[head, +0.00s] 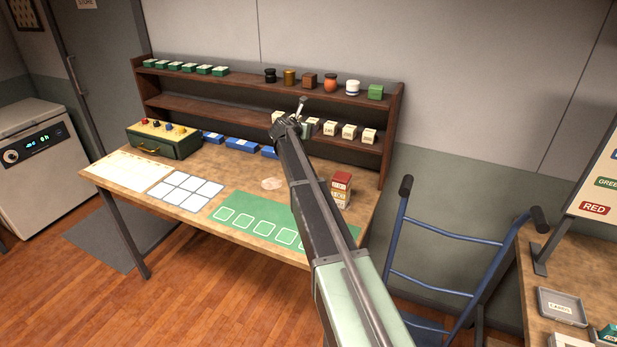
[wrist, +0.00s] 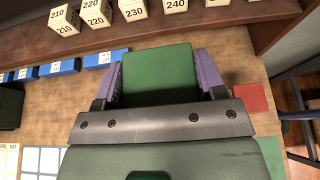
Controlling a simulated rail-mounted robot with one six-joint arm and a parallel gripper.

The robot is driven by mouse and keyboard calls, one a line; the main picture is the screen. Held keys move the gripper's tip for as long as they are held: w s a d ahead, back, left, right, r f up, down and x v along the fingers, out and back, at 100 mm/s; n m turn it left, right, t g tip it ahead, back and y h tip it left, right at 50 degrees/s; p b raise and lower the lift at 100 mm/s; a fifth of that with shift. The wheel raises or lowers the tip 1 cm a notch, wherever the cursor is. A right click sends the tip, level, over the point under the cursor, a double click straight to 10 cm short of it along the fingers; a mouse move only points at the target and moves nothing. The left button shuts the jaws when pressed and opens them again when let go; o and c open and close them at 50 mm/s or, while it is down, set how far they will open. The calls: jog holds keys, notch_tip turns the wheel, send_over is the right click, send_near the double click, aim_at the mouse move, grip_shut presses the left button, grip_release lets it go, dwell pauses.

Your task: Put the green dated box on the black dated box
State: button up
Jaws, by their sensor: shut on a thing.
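My gripper (wrist: 162,78) is shut on a green box (wrist: 158,72), with a purple finger on each side of it. Only the plain green top of the box shows in the wrist view, so its date is hidden. In the head view, my gripper (head: 291,127) is in front of the lower shelf, above the back of the table. A small stack of cream boxes with a red top (head: 341,182) stands at the table's right end, and its red top (wrist: 252,102) shows right of my gripper in the wrist view. I cannot make out a black dated box.
Cream numbered boxes (head: 349,131) line the lower shelf (head: 190,104) close behind my gripper. Blue boxes (head: 240,144) and a dark green drawer box (head: 168,146) stand left. A green mat (head: 240,208) with outlined squares lies in front, clear of boxes. A blue hand truck (head: 440,246) stands right.

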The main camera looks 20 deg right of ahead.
notch_tip(320, 180, down, 18)
jog(key=b, duration=1.5)
jog(key=shift+r, duration=0.4)
jog(key=shift+f, duration=0.25)
jog(key=o, duration=1)
jog(key=shift+c, duration=0.2)
jog(key=shift+r, duration=0.1)
